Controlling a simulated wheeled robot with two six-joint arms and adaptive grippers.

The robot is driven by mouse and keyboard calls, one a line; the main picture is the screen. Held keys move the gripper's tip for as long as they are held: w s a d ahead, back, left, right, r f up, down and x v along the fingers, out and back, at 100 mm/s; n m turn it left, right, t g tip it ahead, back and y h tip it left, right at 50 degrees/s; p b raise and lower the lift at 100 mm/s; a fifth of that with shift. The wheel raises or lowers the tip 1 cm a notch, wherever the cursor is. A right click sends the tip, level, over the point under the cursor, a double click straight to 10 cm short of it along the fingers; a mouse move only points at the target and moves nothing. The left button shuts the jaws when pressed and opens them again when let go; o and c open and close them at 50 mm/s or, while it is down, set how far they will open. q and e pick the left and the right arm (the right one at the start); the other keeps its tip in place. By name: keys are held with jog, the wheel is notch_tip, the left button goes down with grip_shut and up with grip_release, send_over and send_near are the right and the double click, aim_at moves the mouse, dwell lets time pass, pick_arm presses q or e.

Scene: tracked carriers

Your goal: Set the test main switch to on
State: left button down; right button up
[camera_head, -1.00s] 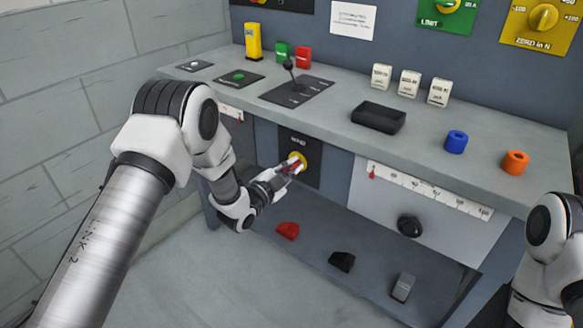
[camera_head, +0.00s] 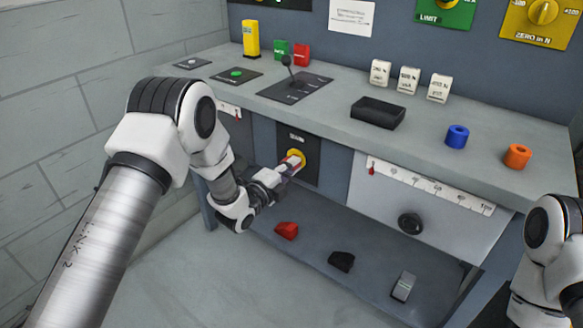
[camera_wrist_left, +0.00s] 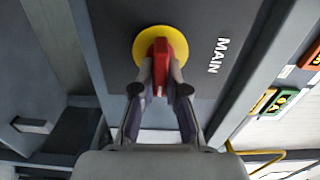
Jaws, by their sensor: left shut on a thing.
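The main switch has a round yellow plate (camera_head: 299,155) on a dark panel in the bench front, below the worktop. In the left wrist view its yellow plate (camera_wrist_left: 145,44) carries a red handle (camera_wrist_left: 161,62), with the word MAIN beside it. My left gripper (camera_head: 285,168) reaches the switch from the left. In the left wrist view my left gripper (camera_wrist_left: 161,88) has its two fingers closed on the sides of the red handle. The fingers hide part of the handle in the head view. My right gripper is out of view.
A lever (camera_head: 289,72), a black tray (camera_head: 378,112), a blue ring (camera_head: 456,138) and an orange ring (camera_head: 517,156) are on the worktop. A scale with a black knob (camera_head: 410,223) is right of the switch. Red, black and grey pieces lie on the lower shelf (camera_head: 320,235).

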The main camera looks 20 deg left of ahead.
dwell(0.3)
pick_arm(q)
jog(key=c, duration=1.2)
grip_release()
jog(key=v, duration=1.2)
